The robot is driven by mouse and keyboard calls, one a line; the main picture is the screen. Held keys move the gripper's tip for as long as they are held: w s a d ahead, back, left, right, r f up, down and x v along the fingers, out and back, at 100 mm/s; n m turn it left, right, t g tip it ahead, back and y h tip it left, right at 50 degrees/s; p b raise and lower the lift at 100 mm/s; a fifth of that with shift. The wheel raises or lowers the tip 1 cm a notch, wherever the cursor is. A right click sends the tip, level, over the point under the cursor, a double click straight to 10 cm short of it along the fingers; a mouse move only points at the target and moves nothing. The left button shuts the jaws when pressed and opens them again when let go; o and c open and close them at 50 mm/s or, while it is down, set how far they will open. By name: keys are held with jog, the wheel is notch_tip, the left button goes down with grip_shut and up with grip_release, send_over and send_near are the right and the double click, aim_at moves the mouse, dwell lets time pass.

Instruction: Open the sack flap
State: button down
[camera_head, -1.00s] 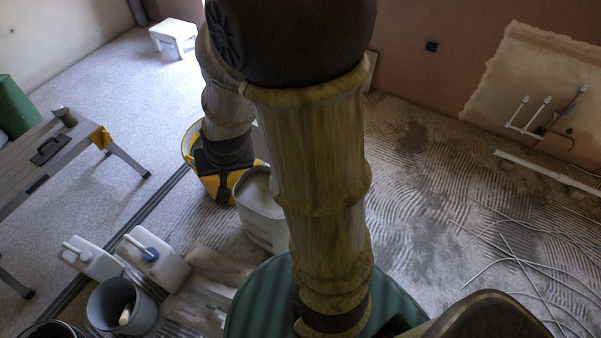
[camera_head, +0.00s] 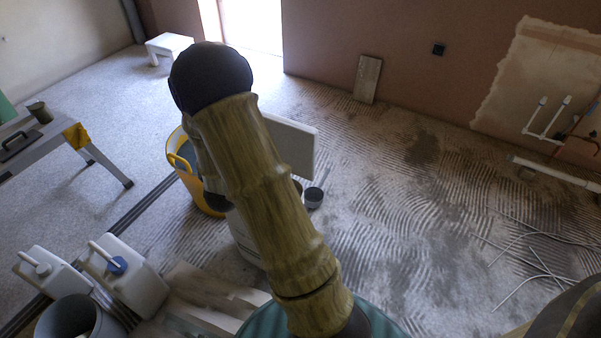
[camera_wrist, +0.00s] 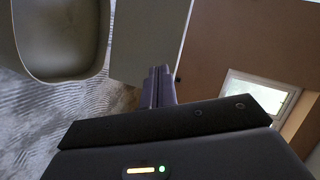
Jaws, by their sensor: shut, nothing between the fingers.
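My gripper (camera_wrist: 158,86) shows in the wrist view with its two dark fingers together and nothing between them. A pale flat panel (camera_wrist: 148,38) rises just beyond the fingertips; I cannot tell whether they touch it. A pale upright panel (camera_head: 290,146) also shows behind my arm in the head view. It may be the sack flap, but I cannot tell for sure. No sack is clearly recognisable, and my arm hides much of that area. My gripper is hidden in the head view.
A yellow tub (camera_head: 181,162) and a white container (camera_head: 243,243) stand partly behind my arm. A dark pan (camera_head: 314,198) is on the floor. White jugs (camera_head: 131,275) and a grey bucket (camera_head: 75,322) stand lower left. Pale pipes (camera_head: 535,262) lie right. The middle-right floor is clear.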

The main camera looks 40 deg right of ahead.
aim_at(305, 151)
jog(key=s+d+f+m+g+h+b, duration=0.1)
jog(key=s+d+f+m+h+b, duration=0.1)
jog(key=d+f+m+h+b, duration=0.1)
jog(key=s+d+f+m+g+h+b, duration=0.1)
jog(key=s+d+f+m+h+b, duration=0.1)
jog(key=f+m+h+b, duration=0.2)
notch_tip(305, 151, down, 4)
jog(key=shift+d+f+m+g+b, duration=0.3)
jog(key=shift+d+m+b, duration=0.1)
jog(key=shift+b, duration=0.85)
jog(key=shift+s, duration=0.1)
jog(key=b+x, duration=0.4)
jog(key=x, duration=0.9)
jog(key=shift+d+r, duration=0.1)
jog(key=shift+w+d+r, duration=0.1)
jog(key=shift+w+d, duration=0.15)
jog(key=shift+d, duration=0.15)
jog(key=shift+w+r, duration=0.1)
